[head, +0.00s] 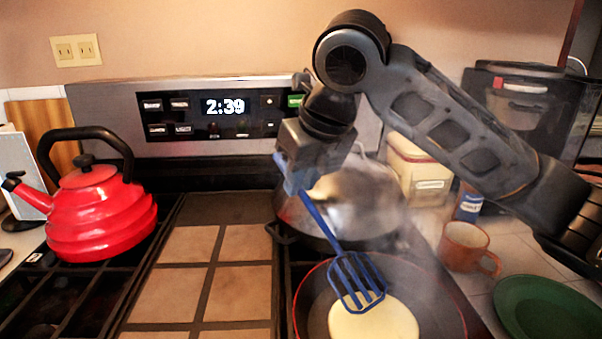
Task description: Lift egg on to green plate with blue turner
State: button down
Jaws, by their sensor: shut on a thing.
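My gripper (296,172) is above the stove in the head view, shut on the handle of the blue turner (357,281). The turner slants down to the right, and its slotted head is over the frying pan (307,283). The pale yellow egg (385,322) lies in the pan. The turner's head overlaps the egg's upper left part in the picture; I cannot tell whether it is on, under or above it. The green plate (545,308) lies empty on the counter at the lower right, right of the pan. The pan and egg are cut off by the bottom edge.
A steaming metal pot (352,205) stands behind the pan. An orange-brown mug (466,247) stands between pan and plate, towards the back. A red kettle (98,215) is on the left burners. A lidded canister (418,172) and a coffee maker (515,105) stand behind.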

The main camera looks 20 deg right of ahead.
aim_at(307, 199)
jog(key=shift+s+f+b, duration=0.1)
jog(key=shift+f+b, duration=1)
jog(key=shift+f, duration=0.6)
jog(key=shift+s+d+r, duration=0.15)
jog(key=shift+s+r, duration=0.05)
jog(key=shift+s, duration=0.45)
jog(key=shift+s+d, duration=0.2)
jog(key=shift+s, duration=0.85)
jog(key=shift+s+d, duration=0.2)
jog(key=shift+s, duration=0.8)
jog(key=shift+s+r+p, duration=0.1)
jog(key=shift+r+p, duration=0.2)
jog(key=shift+p, duration=0.05)
notch_tip(307, 199, up, 9)
jog(key=w+p, duration=0.1)
jog(key=p, duration=0.5)
jog(key=shift+f, duration=0.2)
jog(key=shift+w+a, duration=0.1)
